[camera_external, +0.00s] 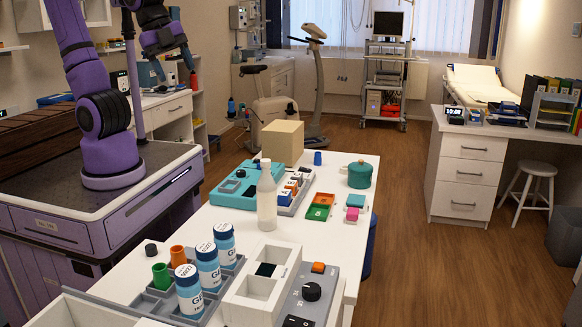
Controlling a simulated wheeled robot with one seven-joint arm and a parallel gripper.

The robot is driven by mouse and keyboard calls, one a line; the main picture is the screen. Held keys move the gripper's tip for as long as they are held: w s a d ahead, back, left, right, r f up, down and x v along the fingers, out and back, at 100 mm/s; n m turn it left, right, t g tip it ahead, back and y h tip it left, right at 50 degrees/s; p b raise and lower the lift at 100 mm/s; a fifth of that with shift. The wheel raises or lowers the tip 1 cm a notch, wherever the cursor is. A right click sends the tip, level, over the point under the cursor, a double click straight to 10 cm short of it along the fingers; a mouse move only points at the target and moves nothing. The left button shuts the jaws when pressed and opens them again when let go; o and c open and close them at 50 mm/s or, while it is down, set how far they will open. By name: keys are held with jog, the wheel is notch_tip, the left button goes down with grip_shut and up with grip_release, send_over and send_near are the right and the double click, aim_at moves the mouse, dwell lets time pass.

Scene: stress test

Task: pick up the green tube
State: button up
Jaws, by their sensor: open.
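A short green tube (161,277) stands upright at the front left of the white table, in or beside a grey rack (219,289). Its lower end is hard to make out. An orange tube (178,256) stands just behind and to the right of it.
A black knob (150,248) lies behind the green tube. A white divided box (262,287), a grey control panel (310,297) and a clear bottle (267,197) stand to the right. A teal case (238,187) and a cardboard box (283,143) are farther back.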

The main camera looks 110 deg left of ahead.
jog(key=w+d+f+m, duration=0.5)
jog(key=d+m, duration=0.1)
jog(key=m, duration=0.1)
jog(key=m+g, duration=0.3)
jog(key=m, duration=1.5)
send_near(160, 270)
jog(key=f, duration=0.1)
jog(key=d+f, duration=0.1)
jog(key=shift+w+f, duration=0.3)
jog(key=shift+f, duration=0.05)
jog(key=shift+w+a+f, duration=0.1)
jog(key=shift+w+f, duration=0.1)
jog(key=shift+f, duration=0.85)
jog(key=shift+w+a+f, duration=0.1)
jog(key=shift+w+f, duration=0.1)
jog(key=shift+f, duration=0.85)
jog(key=shift+w+a+f, duration=0.1)
jog(key=shift+w+f, duration=0.1)
jog(key=shift+f, duration=0.85)
jog(key=c, duration=1)
